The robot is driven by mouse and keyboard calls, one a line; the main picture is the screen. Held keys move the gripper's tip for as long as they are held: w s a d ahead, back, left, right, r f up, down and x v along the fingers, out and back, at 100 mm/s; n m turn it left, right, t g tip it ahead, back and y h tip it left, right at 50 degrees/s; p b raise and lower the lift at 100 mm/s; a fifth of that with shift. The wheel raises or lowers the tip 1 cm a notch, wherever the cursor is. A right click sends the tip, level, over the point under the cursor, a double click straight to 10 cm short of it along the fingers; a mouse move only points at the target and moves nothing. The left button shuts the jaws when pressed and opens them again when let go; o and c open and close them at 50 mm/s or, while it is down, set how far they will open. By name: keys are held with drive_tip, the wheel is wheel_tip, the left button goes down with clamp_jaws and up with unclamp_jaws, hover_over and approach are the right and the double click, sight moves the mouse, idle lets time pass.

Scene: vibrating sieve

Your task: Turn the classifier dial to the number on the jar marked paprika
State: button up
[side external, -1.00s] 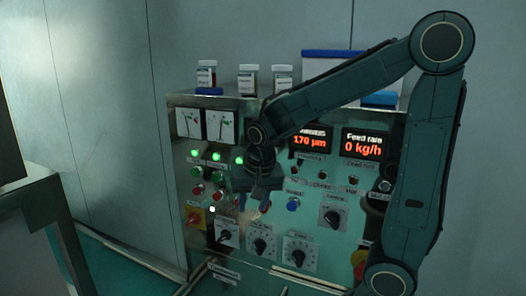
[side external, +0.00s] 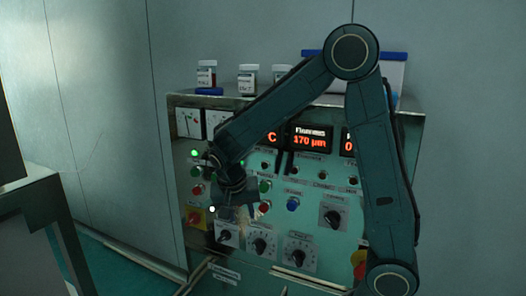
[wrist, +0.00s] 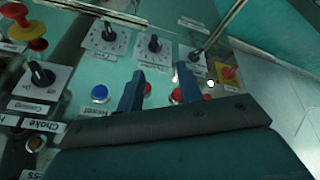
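Several jars stand on top of the control cabinet in the side external view, among them a left jar (side external: 207,76) and a middle jar (side external: 247,80); their labels are too small to read. Black dials sit low on the panel: a left dial (side external: 226,236), a middle dial (side external: 261,246) and a right dial (side external: 298,256). I cannot read which is the classifier. My gripper (side external: 237,208) is in front of the panel, above the left dial. In the wrist view my gripper (wrist: 160,88) has its two blue fingers apart with nothing held between them.
A fourth dial (side external: 332,216) sits higher at the right. Red, green and blue buttons (side external: 293,204) crowd the panel. A yellow-and-red switch (side external: 194,216) is at the lower left. A display (side external: 311,138) reads 170 µm. My forearm hides part of the panel.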

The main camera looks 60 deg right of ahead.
drive_tip(key=w+f+m+g+h, duration=0.1)
drive_tip(key=w+f+g+h, duration=0.2)
drive_tip(key=f, duration=0.4)
drive_tip(key=m+h, duration=0.1)
drive_tip(key=h, duration=0.5)
approach(256, 248)
drive_tip(key=shift+w+v, duration=0.2)
drive_tip(key=shift+v, duration=2.35)
drive_tip(key=shift+f, duration=0.15)
drive_tip(key=x, duration=1.3)
drive_tip(key=shift+s+d, duration=0.2)
drive_tip(key=shift+d, duration=0.15)
drive_tip(key=shift+c, duration=0.5)
clamp_jaws()
